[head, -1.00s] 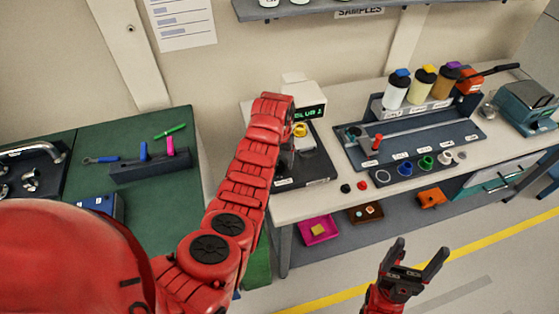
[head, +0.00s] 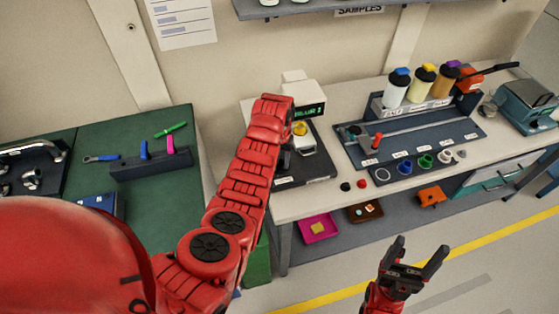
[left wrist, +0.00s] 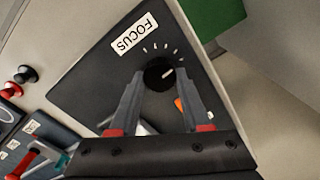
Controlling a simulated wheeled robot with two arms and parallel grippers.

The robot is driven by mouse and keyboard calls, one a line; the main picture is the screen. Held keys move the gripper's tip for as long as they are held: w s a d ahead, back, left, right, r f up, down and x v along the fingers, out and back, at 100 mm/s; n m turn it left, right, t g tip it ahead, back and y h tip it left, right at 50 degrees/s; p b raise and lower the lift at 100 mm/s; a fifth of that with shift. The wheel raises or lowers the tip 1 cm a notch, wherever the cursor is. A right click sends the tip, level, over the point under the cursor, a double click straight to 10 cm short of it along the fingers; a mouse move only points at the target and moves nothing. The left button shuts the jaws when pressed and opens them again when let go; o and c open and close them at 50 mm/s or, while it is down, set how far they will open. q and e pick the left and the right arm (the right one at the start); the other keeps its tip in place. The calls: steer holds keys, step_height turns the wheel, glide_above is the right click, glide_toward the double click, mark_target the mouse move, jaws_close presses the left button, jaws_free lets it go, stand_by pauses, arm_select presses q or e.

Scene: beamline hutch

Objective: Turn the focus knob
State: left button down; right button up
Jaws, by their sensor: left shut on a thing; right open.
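The black focus knob (left wrist: 158,73) with a pale pointer line sits on a dark plate (left wrist: 90,88) in the left wrist view, beside a white FOCUS label (left wrist: 133,35) and an arc of white tick marks. My left gripper (left wrist: 160,82) has its fingers on both sides of the knob and is shut on it. In the head view my red left arm hides the knob and this gripper. A microscope-like device (head: 304,88) with a green-lit display (head: 308,112), apparently reading BLUR, stands behind the arm. My right gripper (head: 420,252) is open and empty over the floor.
A dark tray (head: 440,138) and a rack with several capped bottles (head: 423,84) stand right of the device. Small black and red knobs (head: 345,186) lie at the bench's front edge. A green bench (head: 100,140) with tools is at left.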

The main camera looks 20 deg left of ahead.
arm_select(q)
steer(key=m+b, duration=0.2)
steer(key=b, duration=0.1)
steer(key=shift+f, duration=0.25)
steer(key=shift+r+b, duration=0.15)
steer(key=shift+b, duration=0.25)
steer(key=shift+r, duration=0.2)
steer(key=shift+c, duration=1.8)
jaws_free()
